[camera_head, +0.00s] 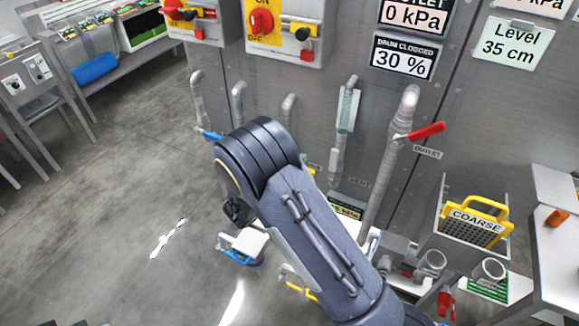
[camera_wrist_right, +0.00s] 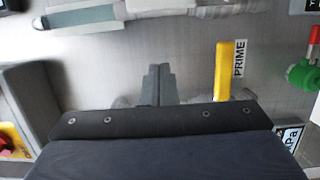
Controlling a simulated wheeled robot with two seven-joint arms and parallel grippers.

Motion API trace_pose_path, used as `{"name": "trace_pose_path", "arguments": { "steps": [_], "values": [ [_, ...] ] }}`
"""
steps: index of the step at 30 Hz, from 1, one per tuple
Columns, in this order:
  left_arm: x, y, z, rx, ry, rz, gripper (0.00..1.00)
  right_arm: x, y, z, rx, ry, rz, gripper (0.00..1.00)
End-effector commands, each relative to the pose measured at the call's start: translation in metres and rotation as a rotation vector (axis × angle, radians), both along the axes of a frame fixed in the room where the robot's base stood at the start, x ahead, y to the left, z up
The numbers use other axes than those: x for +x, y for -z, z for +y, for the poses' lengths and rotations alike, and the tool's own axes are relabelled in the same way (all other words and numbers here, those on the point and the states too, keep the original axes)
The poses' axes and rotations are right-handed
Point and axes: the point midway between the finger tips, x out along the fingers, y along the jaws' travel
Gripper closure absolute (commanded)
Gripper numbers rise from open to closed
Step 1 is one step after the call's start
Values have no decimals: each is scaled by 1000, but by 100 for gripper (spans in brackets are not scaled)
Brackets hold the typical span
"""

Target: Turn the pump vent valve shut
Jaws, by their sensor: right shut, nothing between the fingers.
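My right arm reaches across the middle of the head view, with the dark right gripper (camera_head: 237,212) partly hidden beyond its bent joint. In the right wrist view the gripper fingers (camera_wrist_right: 158,84) are shut together and empty. A yellow lever (camera_wrist_right: 230,70) beside a PRIME label (camera_wrist_right: 240,58) is just right of the fingers, apart from them. A red handle on a green valve body (camera_wrist_right: 302,74) is at the right edge; I cannot tell whether it is the vent valve. My left gripper is not in view.
A pipe with a red lever (camera_head: 426,131) stands by the OUTLET label. A blue lever (camera_head: 210,135) is on a pipe at left. A COARSE basket (camera_head: 470,226) is at right. A small white-topped item with blue edging (camera_head: 243,243) is below the gripper. Open floor is at left.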

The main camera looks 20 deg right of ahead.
Motion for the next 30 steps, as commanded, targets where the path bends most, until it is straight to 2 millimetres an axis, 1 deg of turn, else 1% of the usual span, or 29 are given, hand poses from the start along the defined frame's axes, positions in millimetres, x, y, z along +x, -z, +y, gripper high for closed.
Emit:
{"name": "trace_pose_path", "arguments": {
  "steps": [1, 5, 9, 12, 17, 26, 30],
  "values": [
    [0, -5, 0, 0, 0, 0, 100, 5, -3, -12, -1, 5, 0, 100],
    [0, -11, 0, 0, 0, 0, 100, 16, -2, -36, 0, 5, 2, 100],
    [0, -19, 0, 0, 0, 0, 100, -2, -2, -48, 0, 2, 5, 100],
    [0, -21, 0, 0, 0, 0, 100, -9, -1, -55, -1, 1, 4, 100],
    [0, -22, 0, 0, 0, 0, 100, -14, 0, -59, 0, 1, 2, 100],
    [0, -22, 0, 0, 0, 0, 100, -15, 0, -59, 0, 1, 1, 100],
    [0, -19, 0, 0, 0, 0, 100, -15, 1, -57, 8, 1, -7, 100]
  ]
}}
